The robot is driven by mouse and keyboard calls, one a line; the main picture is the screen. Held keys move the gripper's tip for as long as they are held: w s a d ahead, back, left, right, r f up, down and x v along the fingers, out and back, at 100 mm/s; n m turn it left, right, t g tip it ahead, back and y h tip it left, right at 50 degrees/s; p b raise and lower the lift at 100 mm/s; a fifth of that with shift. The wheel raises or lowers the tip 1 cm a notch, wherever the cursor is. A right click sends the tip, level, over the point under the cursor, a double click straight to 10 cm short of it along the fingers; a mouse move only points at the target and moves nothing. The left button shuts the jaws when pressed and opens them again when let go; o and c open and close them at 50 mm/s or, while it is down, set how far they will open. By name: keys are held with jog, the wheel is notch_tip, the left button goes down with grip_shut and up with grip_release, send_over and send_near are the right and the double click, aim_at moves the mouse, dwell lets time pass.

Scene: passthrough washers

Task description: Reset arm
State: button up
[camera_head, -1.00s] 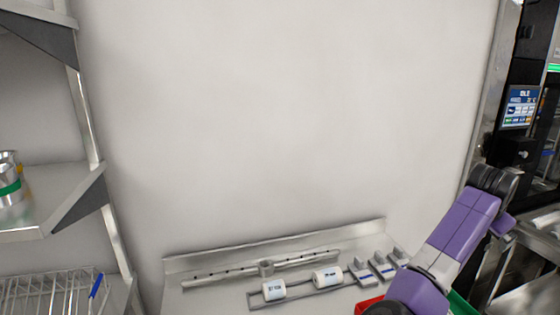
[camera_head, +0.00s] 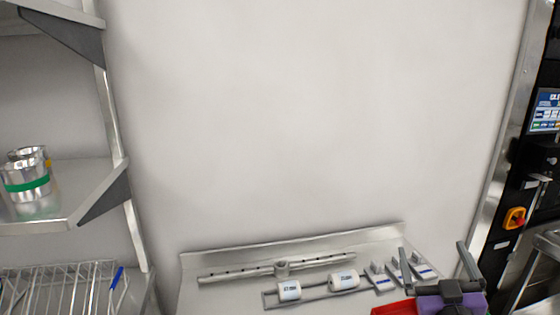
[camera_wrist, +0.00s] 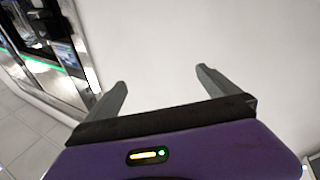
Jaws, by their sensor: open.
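My gripper (camera_head: 432,262) is at the lower right of the head view, in front of the right end of the steel counter. Its two grey fingers point up and stand wide apart, with nothing between them. In the wrist view my gripper (camera_wrist: 160,90) is also open and empty, facing a plain pale wall (camera_wrist: 160,40). Most of my arm is out of the head view below.
A steel counter (camera_head: 225,252) holds a spray arm (camera_head: 225,274), two white rolls (camera_head: 289,290) and grey blocks (camera_head: 380,278). A red bin (camera_head: 395,308) is beside my gripper. Left are shelves with metal containers (camera_head: 28,180) and a wire rack (camera_head: 60,285); right, a machine (camera_head: 540,150).

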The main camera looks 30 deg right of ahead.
jog(key=s+a+f+n+t+y, duration=0.1)
jog(key=s+a+f+n+y, duration=0.15)
jog(key=a, duration=0.35)
jog(key=s+a+f+n+t+y, duration=0.1)
jog(key=s+a+f+y, duration=0.15)
jog(key=a, duration=0.35)
jog(key=s+a+f+g+y, duration=0.2)
jog(key=s+a+f+y, duration=0.1)
jog(key=s+a, duration=0.6)
jog(key=s+a+f+g+y, duration=0.1)
jog(key=s+a+f+y, duration=0.3)
jog(key=s+a, duration=0.6)
jog(key=s, duration=0.3)
jog(key=shift+s+a+f+n+g, duration=0.15)
jog(key=shift+f+n+g, duration=0.2)
jog(key=shift+f+g, duration=0.05)
